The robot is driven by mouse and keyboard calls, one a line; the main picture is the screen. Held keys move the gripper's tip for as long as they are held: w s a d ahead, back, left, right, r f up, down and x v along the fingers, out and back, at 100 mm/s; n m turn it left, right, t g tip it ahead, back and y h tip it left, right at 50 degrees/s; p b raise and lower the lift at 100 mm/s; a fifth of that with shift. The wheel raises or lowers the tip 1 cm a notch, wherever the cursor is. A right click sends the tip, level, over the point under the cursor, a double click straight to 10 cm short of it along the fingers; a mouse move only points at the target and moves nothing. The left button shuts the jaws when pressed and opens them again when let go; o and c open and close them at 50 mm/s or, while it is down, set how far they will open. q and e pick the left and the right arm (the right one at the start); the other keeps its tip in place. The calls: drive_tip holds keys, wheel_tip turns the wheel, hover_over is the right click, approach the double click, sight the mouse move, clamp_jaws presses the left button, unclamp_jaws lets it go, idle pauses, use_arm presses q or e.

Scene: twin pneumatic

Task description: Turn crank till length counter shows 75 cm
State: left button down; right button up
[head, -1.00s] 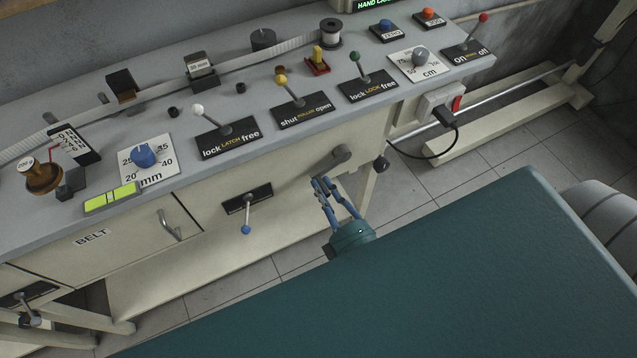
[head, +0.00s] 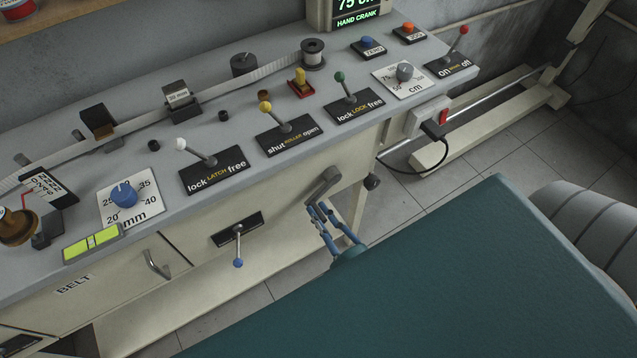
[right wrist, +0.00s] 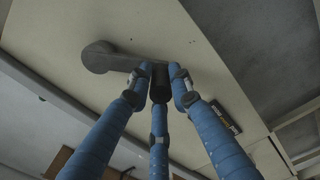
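The grey hand crank (head: 325,181) is on the front of the bench below the lock lever. In the right wrist view its arm (right wrist: 118,60) runs right from the hub to a dark handle (right wrist: 160,83). My right gripper (head: 319,211) reaches up to the handle, and its blue fingers (right wrist: 160,75) close around it from both sides and below. The length counter (head: 352,10) stands at the back top and is cut by the picture edge; it reads 75 cm in green, above HAND CRANK. My left gripper is not in view.
The green-knobbed lock lever (head: 340,78) and other levers line the bench front. A blue ZERO button (head: 367,41) and cm dial (head: 404,71) are at the right. A blue-knobbed lever (head: 238,262) hangs left of the crank.

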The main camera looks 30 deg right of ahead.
drive_tip(key=shift+o, duration=1.4)
drive_tip(key=s, duration=1.2)
drive_tip(key=shift+d, duration=0.25)
